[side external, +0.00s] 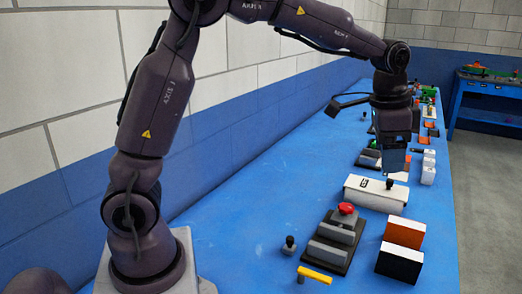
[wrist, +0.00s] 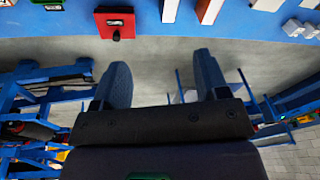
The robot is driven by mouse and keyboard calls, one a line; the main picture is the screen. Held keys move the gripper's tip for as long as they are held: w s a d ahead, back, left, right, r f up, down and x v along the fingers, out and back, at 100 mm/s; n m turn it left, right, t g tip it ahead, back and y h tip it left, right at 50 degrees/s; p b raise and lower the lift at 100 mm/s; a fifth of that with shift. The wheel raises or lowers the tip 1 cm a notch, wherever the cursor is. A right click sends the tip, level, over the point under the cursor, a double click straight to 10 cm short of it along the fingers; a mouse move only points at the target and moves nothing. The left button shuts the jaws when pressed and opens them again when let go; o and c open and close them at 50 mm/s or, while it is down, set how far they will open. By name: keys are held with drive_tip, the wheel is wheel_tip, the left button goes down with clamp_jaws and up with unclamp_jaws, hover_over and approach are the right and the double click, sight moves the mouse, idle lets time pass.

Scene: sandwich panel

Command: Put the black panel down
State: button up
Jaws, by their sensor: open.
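A black panel (side external: 398,266) with a white edge stands upright near the front right edge of the blue table (side external: 230,215). An orange-brown panel (side external: 403,232), also white-edged, stands just behind it. My gripper (side external: 393,172) is above the table, behind and above both panels and apart from them. In the wrist view my gripper (wrist: 163,80) shows its two fingers spread wide with nothing between them. I cannot pick out the black panel in the wrist view.
A white box (side external: 375,193) with a black knob lies below my gripper. A dark base with a red button (side external: 347,209) and grey blocks is left of the panels. A yellow handle (side external: 314,274) and small black knob (side external: 289,245) are nearby. The table's left part is clear.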

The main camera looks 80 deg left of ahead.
drive_tip(key=s+r+n+t, duration=0.25)
drive_tip(key=s+r, duration=0.25)
drive_tip(key=s, duration=0.7)
drive_tip(key=s+f+n, duration=0.2)
drive_tip(key=s+n, duration=0.1)
drive_tip(key=s, duration=0.9)
drive_tip(key=shift+s+a+f+t, duration=0.15)
drive_tip(key=shift+s+t, duration=0.2)
drive_tip(key=shift+t, duration=0.1)
